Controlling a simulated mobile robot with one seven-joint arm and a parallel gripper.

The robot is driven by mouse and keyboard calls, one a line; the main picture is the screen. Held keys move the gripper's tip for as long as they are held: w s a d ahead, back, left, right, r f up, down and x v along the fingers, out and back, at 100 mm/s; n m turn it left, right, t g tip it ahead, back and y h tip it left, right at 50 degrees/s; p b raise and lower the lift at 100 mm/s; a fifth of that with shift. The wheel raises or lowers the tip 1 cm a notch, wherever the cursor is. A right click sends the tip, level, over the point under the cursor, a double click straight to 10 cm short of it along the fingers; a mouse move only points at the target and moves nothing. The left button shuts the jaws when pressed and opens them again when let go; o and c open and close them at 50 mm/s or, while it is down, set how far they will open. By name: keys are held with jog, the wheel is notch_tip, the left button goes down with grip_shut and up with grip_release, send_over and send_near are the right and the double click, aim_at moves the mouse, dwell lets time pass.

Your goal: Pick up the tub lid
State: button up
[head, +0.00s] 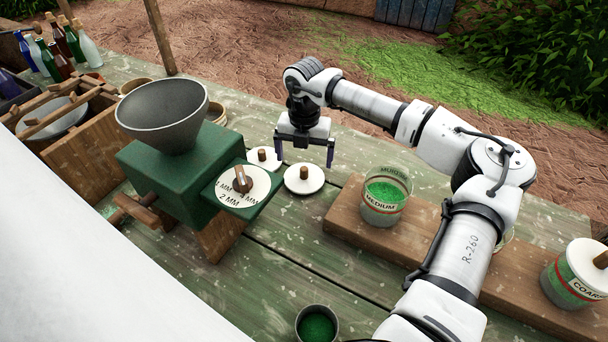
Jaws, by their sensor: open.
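Two white round lids with brown knobs lie on the green table, a nearer lid (304,183) and a farther lid (264,161). A third white lid (586,262) sits on the tub marked COARSE (568,285) at the right edge. The tub marked MEDIUM (384,205) is open, holds green grains and stands on a wooden board. My gripper (306,164) is open and empty, pointing down above the nearer lid, its fingers apart on either side of the knob in this view. The exact height of the fingertips over the lid is hard to tell.
A green grinder (178,180) with a grey hopper (163,114) and a dial stands to the left. A small cup of green grains (317,325) is at the front. The wooden board (460,248) runs along the right, partly behind my arm. Bottles (62,48) stand far left.

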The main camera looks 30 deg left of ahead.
jog(key=shift+f+p, duration=1.25)
jog(key=shift+f, duration=1.5)
jog(key=shift+c, duration=0.4)
jog(key=c, duration=0.6)
jog(key=shift+o, duration=0.2)
jog(key=shift+r, duration=0.1)
notch_tip(320, 180, up, 20)
jog(key=f+b, duration=0.1)
jog(key=b, duration=0.4)
notch_tip(320, 180, up, 15)
jog(key=p, duration=0.7)
send_over(304, 168)
notch_tip(304, 168, down, 14)
jog(key=b, duration=0.6)
jog(key=shift+b, duration=0.3)
